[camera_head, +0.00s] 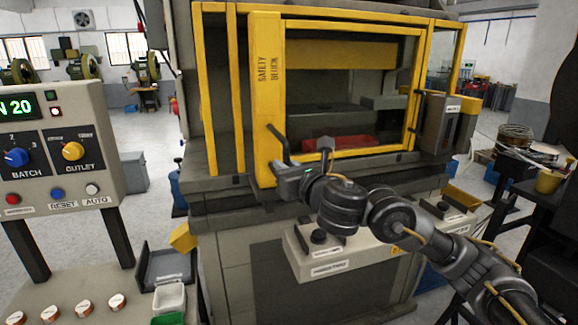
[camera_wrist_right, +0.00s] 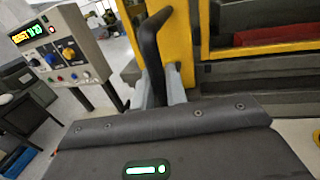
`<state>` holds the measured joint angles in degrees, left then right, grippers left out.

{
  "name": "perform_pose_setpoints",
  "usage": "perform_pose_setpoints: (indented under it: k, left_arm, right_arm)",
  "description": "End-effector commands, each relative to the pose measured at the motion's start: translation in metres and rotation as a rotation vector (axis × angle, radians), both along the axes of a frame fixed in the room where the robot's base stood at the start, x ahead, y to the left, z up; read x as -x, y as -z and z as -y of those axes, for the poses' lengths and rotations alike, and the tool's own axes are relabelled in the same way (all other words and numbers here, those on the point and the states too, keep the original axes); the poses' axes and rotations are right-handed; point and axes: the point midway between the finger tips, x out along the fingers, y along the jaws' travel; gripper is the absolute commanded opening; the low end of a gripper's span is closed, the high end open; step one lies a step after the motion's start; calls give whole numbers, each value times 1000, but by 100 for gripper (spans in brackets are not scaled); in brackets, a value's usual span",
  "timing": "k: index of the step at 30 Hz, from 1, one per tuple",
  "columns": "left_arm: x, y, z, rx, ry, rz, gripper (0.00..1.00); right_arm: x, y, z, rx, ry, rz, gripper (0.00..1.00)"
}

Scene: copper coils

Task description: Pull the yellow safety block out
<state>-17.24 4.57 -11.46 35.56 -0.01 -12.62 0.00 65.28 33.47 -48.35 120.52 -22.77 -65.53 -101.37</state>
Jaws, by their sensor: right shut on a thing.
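The yellow safety block (camera_head: 265,100) is an upright yellow beam with lettering on its face, at the left front of the press's window frame. A black bar handle (camera_head: 277,138) sticks out near its lower end. My right gripper (camera_head: 284,170) is shut on this handle, its arm reaching in from the lower right. In the right wrist view, the grey fingers (camera_wrist_right: 163,88) stand on both sides of the dark handle (camera_wrist_right: 149,45), with the yellow block (camera_wrist_right: 180,45) just behind. The handle's lower part is hidden by the gripper body. My left gripper is not in view.
The control panel (camera_head: 60,150) stands at the left, with a small table of round pieces (camera_head: 85,308) and bins (camera_head: 170,298) below. A grey button box (camera_head: 320,262) juts from the press under my right arm. A dark bench (camera_head: 530,165) stands at the right.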

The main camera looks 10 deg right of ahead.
Motion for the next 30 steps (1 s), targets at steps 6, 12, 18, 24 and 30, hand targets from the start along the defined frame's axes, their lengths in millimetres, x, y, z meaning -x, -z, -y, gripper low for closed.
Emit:
perform_pose_setpoints:
  k: [6,12,18,24,30]
  left_arm:
    - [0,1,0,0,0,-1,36]
    - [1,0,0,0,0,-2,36]
    - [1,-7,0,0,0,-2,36]
    - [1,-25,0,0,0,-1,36]
    - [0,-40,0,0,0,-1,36]
  right_arm:
    - [1,3,-1,5,-4,-3,32]
    - [1,2,0,4,-2,-2,32]
    - [19,0,5,4,-3,-2,32]
    - [58,-3,15,5,-3,-1,32]
    - [91,-1,23,5,-3,-2,32]
